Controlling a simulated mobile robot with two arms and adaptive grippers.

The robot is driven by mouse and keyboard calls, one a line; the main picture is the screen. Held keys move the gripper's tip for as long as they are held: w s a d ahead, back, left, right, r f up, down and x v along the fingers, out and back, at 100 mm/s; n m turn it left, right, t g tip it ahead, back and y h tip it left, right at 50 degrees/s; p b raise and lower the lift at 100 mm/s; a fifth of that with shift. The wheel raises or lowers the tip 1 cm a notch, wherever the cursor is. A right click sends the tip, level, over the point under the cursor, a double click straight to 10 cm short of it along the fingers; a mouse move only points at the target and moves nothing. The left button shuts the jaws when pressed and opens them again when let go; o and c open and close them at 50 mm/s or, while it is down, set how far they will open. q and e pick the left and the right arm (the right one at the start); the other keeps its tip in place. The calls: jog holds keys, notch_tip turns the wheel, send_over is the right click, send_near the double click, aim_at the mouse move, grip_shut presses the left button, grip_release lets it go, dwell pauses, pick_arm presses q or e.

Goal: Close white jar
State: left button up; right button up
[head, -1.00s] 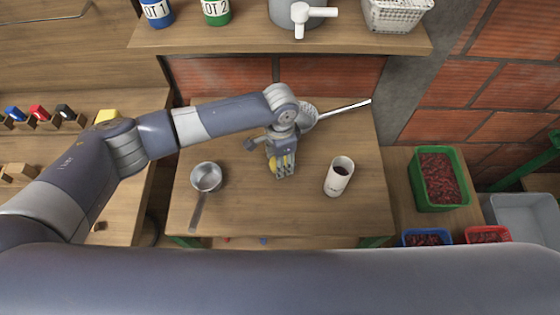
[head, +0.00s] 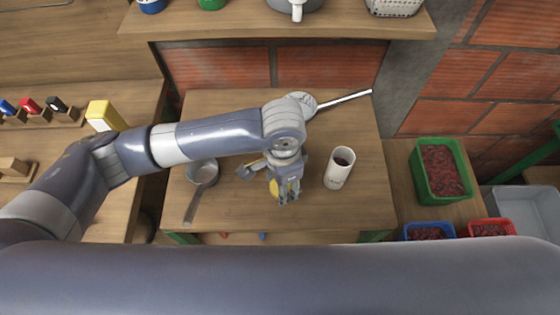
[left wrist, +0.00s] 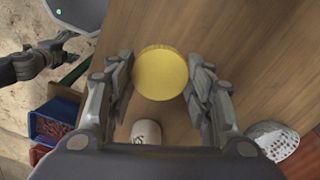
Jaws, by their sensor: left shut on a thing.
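The white jar (head: 336,178) stands upright on the wooden table in the head view, open at the top with dark contents. It also shows below the lid in the left wrist view (left wrist: 147,128). My left gripper (head: 285,198) is to the left of the jar, shut on a round yellow lid (left wrist: 161,74). In the head view the fingers mostly hide the lid. The lid is apart from the jar. My right gripper (left wrist: 38,62) shows at the left edge of the left wrist view; its opening is unclear.
A small metal pan (head: 203,173) lies left of my left gripper. A strainer (head: 300,103) with a long handle lies behind it. A shelf (head: 270,26) crosses the back. Green (head: 437,196), blue (head: 427,233) and red (head: 490,228) bins stand at the right.

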pick_arm(q)
jog(key=s, duration=0.5)
jog(key=shift+d+r, duration=0.2)
jog(key=shift+r, duration=0.05)
pick_arm(e)
jog(key=shift+f, duration=0.35)
pick_arm(q)
jog(key=shift+w, duration=0.1)
pick_arm(e)
jog(key=shift+c, duration=0.3)
